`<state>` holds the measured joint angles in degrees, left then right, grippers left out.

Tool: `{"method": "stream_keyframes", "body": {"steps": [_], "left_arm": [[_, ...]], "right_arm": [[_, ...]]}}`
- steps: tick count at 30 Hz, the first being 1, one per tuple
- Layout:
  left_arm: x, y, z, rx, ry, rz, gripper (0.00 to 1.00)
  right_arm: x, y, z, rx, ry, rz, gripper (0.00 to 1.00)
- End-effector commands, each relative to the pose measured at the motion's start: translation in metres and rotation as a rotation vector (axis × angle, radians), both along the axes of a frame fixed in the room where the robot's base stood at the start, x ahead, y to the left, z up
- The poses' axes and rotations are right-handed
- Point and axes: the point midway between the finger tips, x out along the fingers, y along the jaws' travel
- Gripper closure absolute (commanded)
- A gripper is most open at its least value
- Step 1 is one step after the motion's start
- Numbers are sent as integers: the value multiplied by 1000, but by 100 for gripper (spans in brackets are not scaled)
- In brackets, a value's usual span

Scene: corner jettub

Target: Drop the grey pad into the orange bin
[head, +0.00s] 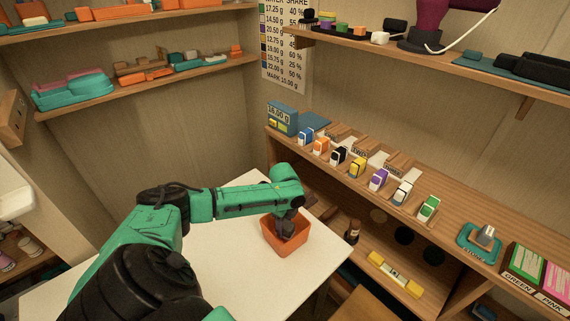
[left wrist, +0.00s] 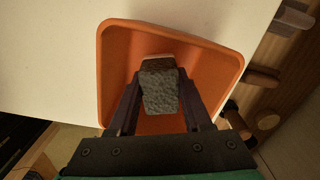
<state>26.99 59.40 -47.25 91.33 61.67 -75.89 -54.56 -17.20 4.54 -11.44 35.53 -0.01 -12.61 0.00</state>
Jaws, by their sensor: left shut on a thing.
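The orange bin (head: 287,239) stands on the white table near its right corner, and it fills much of the left wrist view (left wrist: 118,62). My left gripper (head: 286,230) points down over the bin. In the left wrist view its two fingers (left wrist: 160,90) are shut on the grey pad (left wrist: 160,88), a rough dark grey block. The pad is held over the bin's opening, inside its rim as seen from above. A small paler piece shows at the pad's far end. How deep the pad sits is hard to tell. My right gripper is not in view.
The white table (head: 245,262) has free room around the bin. To the right a wooden bench (head: 455,232) holds several small coloured blocks, a teal stand (head: 479,243) and green and pink cards. Shelves line the walls.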

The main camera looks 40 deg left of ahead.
Motion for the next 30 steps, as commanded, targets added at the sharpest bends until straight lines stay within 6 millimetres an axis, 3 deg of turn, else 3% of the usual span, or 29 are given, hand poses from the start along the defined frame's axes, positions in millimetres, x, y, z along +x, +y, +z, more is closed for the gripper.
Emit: {"method": "stream_keyframes", "body": {"steps": [30], "left_arm": [[0, 0, -16, -1, 0, 0, 100]], "right_arm": [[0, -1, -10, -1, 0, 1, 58]]}}
